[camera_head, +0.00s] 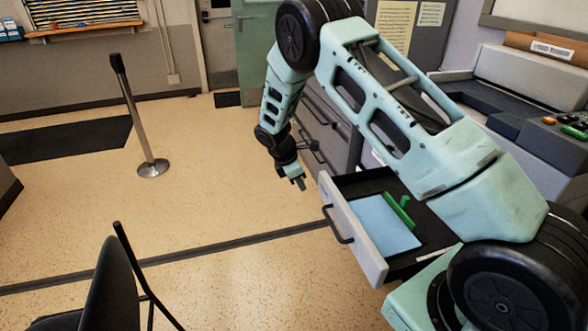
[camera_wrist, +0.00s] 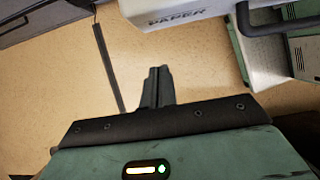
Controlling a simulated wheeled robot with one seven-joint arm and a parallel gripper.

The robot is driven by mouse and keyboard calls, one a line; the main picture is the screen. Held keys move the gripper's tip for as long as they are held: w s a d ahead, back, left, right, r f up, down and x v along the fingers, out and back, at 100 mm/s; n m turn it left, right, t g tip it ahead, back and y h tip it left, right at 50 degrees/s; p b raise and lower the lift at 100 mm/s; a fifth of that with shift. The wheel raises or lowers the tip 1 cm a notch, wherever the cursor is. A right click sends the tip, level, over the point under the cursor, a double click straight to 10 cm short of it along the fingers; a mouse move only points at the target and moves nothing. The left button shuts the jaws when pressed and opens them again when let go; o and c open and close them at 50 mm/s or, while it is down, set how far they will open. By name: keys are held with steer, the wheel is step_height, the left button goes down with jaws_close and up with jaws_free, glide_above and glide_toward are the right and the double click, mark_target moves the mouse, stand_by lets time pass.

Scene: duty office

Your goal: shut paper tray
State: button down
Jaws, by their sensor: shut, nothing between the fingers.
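The paper tray (camera_head: 366,256) is a pale grey drawer with a black handle (camera_head: 335,224), pulled well out of the machine at the right in the head view. Light blue paper (camera_head: 385,224) and a green piece (camera_head: 401,207) lie inside it. My gripper (camera_head: 299,184) is shut and empty, pointing down in front of the tray's far end and apart from it. In the wrist view, my shut fingers (camera_wrist: 160,72) are over floor, and the tray's white front (camera_wrist: 205,10), marked PAPER, shows at the top, with a dark handle (camera_wrist: 247,22) to the right.
A grey printer-like machine (camera_head: 510,100) stands at the right. Grey drawers (camera_head: 325,125) stand behind my forearm. A black chair (camera_head: 105,295) is at the lower left, and a post (camera_head: 140,115) stands farther back. The floor left of the tray is open.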

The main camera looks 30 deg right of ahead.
mark_target(319, 192)
steer(key=d, duration=0.2)
steer(key=s+d+p, duration=0.1)
steer(key=d, duration=0.1)
steer(key=shift+f, duration=0.2)
steer(key=shift+d, duration=0.15)
steer(key=s+d, duration=0.2)
steer(key=d, duration=0.8)
steer(key=s+d+p, duration=0.1)
steer(key=s+d, duration=0.2)
steer(key=d, duration=0.8)
steer(key=s+d, duration=0.2)
steer(key=d, duration=0.9)
steer(key=shift+s+p, duration=0.35)
steer(key=shift+p, duration=0.05)
